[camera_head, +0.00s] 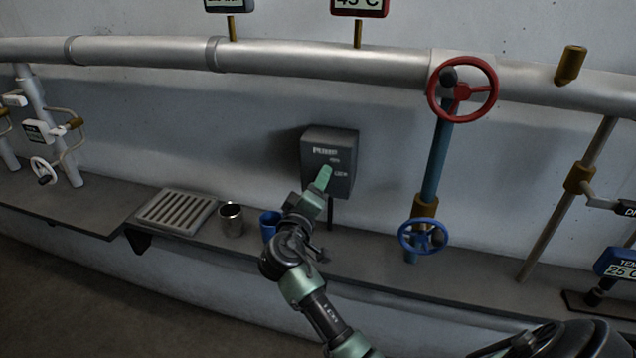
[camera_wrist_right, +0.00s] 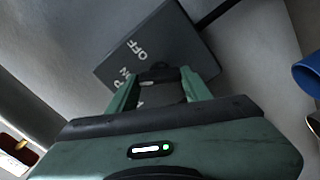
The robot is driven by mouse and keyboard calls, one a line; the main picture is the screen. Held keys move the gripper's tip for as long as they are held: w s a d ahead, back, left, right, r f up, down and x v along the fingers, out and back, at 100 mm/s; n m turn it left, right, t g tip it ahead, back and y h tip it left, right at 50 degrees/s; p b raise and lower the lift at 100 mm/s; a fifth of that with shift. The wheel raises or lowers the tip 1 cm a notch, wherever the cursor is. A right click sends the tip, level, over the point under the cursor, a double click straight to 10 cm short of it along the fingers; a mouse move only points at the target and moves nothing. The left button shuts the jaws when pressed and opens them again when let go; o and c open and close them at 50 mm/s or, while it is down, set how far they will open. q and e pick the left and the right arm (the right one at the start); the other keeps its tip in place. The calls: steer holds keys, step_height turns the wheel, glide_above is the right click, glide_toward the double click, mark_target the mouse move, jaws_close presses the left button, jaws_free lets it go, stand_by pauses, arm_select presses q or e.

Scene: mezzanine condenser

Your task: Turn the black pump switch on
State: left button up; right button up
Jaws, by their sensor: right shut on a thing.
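The pump box (camera_head: 342,150) is a dark grey box on the wall, lettered "PUMP", in the middle of the head view. In the right wrist view its face (camera_wrist_right: 175,40) shows the word "OFF" and other lettering partly covered. My right gripper (camera_head: 324,174) is up against the front of the box. In the right wrist view its two green fingers (camera_wrist_right: 160,78) are on either side of the black switch (camera_wrist_right: 159,70), shut on it. The switch is mostly hidden by the gripper, so its setting cannot be told. My left gripper is not in view.
A metal cup (camera_head: 231,219) and a blue cup (camera_head: 269,226) stand on the ledge left of my right arm, beside a slatted grate (camera_head: 172,211). A red handwheel (camera_head: 486,90) and a blue handwheel (camera_head: 423,250) are to the right.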

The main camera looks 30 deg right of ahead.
steer(key=o, duration=1.4)
steer(key=shift+c, duration=0.2)
steer(key=b+v, duration=0.2)
steer(key=v, duration=0.5)
steer(key=shift+s+a, duration=0.25)
steer(key=shift+a, duration=0.05)
